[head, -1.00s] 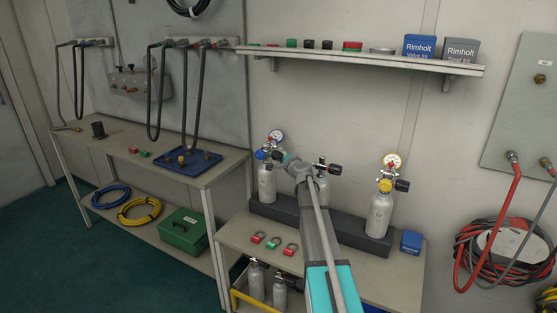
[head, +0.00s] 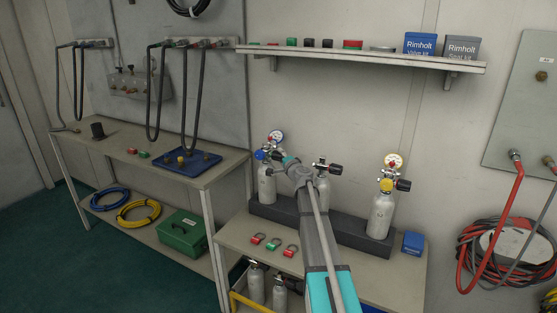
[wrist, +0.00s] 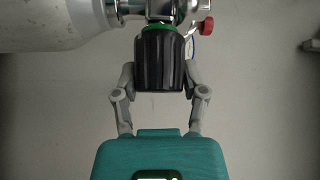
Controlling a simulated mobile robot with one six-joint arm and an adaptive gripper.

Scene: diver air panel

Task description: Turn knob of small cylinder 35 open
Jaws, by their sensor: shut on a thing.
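Three small pale cylinders stand upright in a dark rack: a left one (head: 266,185) with a gauge and a blue fitting, a middle one (head: 323,190) partly behind my arm, and a right one (head: 381,214) with a gauge and a yellow fitting. I cannot read their numbers. My gripper (head: 284,160) is at the valve of the left cylinder. In the wrist view my gripper (wrist: 160,78) has one finger on each side of a ribbed black knob (wrist: 162,58), shut on it. A green ring shows at the knob's base, and the cylinder body (wrist: 50,22) is at upper left.
A small red knob (wrist: 206,26) sits right of the valve in the wrist view. The dark rack (head: 345,229) stands at the back of the bench (head: 235,229). Several red and green tags lie in front, and a blue box (head: 413,243) is at right. A shelf (head: 350,58) hangs above.

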